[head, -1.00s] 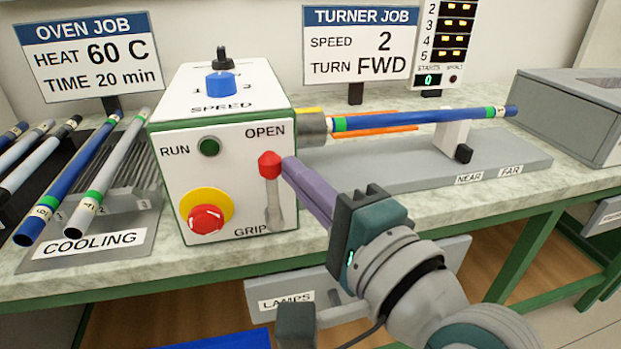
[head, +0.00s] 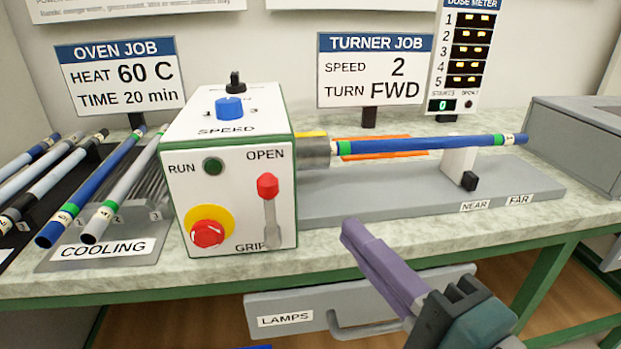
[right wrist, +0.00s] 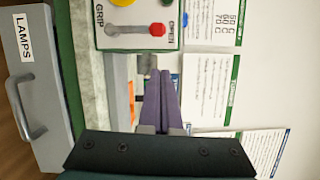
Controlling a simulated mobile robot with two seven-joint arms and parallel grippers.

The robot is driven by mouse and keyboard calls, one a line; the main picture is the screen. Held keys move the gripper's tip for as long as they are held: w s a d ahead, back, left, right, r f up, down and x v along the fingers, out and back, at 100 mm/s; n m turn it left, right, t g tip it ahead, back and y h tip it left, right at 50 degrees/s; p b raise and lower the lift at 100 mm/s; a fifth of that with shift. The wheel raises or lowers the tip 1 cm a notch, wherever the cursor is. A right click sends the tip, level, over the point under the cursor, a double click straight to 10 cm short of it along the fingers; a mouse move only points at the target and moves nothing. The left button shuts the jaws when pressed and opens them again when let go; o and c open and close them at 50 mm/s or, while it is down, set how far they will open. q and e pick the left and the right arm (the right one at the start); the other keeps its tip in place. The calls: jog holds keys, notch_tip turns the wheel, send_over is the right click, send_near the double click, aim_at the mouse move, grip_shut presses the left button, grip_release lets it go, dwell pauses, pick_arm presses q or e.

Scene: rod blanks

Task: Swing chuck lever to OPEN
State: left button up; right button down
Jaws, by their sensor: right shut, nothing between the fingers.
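The chuck lever (head: 269,215) is on the front of the white turner box (head: 215,170). It stands nearly upright, its red knob (head: 267,185) at the top just below the OPEN label and its lower end by the GRIP label. In the right wrist view the knob (right wrist: 157,29) also lies at the OPEN end. My right gripper (head: 348,229), with purple fingers, is shut and empty, to the right of the lever and apart from it. Its fingers also show in the right wrist view (right wrist: 163,78). The chuck (head: 314,151) has a blue rod (head: 420,145) at its mouth. My left gripper is out of view.
The rod's far part rests on a pale support (head: 459,160) on the grey bed (head: 400,195). A red stop button (head: 207,233) is left of the lever. A cooling rack (head: 90,258) with rods stands left. The LAMPS drawer (head: 300,318) is below the bench edge.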

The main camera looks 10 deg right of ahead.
jog(key=shift+v, duration=1.75)
jog(key=shift+d, duration=0.1)
jog(key=shift+r, duration=0.15)
jog(key=s+a+r+n+g+p, duration=0.2)
jog(key=s+r+n+g+p, duration=0.35)
jog(key=n+p, duration=0.55)
jog(key=s+d+r+n+g+h+p, duration=0.65)
jog(key=s+d+g+p, duration=0.2)
jog(key=s+d, duration=0.2)
notch_tip(320, 180, up, 36)
jog(key=w+p, duration=0.1)
jog(key=p, duration=3.5)
jog(key=shift+d, duration=0.25)
